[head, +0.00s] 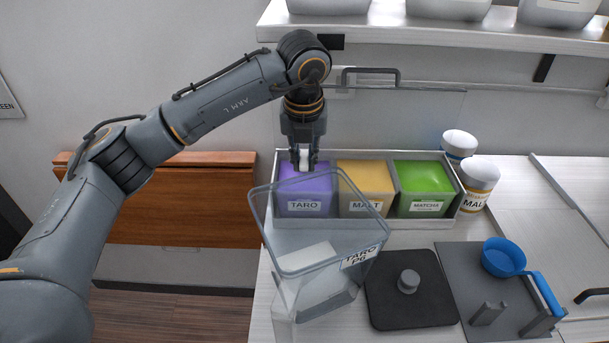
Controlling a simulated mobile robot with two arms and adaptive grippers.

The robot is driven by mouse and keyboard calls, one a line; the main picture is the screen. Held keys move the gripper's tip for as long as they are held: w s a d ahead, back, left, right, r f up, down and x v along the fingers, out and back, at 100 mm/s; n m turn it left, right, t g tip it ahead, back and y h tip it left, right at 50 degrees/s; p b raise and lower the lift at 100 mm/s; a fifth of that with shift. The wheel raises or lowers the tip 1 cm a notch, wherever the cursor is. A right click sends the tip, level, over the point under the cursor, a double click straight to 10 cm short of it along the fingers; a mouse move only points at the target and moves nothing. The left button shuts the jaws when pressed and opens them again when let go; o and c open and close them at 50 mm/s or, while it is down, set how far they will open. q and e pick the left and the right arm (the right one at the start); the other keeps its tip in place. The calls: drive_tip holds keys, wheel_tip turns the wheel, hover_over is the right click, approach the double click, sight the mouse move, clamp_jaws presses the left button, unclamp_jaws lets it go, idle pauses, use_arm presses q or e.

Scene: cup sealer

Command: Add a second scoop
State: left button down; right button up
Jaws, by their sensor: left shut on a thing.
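My left gripper (304,164) points down over the purple taro bin (305,190). It is shut on a small white piece (304,156), perhaps a scoop handle; whatever lies below it is hard to make out. A clear container (340,217) with a taro label stands in front of the bin, its rim overlapping the bin in the picture. A whitish shape (305,257) shows through its wall. The yellow malt bin (366,184) and green matcha bin (424,184) sit to the right in the same tray. My right gripper is not in view.
A dark square lid (410,310) with a round knob lies right of the container. A grey plate (467,275) holds a blue round piece (503,257) and a blue handle (547,293). White jars (479,176) stand right of the bins. A shelf (430,38) runs above.

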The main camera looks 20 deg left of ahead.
use_arm(q)
drive_tip(key=shift+w+p+v, duration=0.2)
drive_tip(key=shift+p+v, duration=0.2)
drive_tip(key=shift+v, duration=0.55)
drive_tip(key=shift+w+p+v, duration=0.2)
drive_tip(key=shift+p+v, duration=0.2)
drive_tip(key=shift+v, duration=0.5)
drive_tip(key=shift+a, duration=0.1)
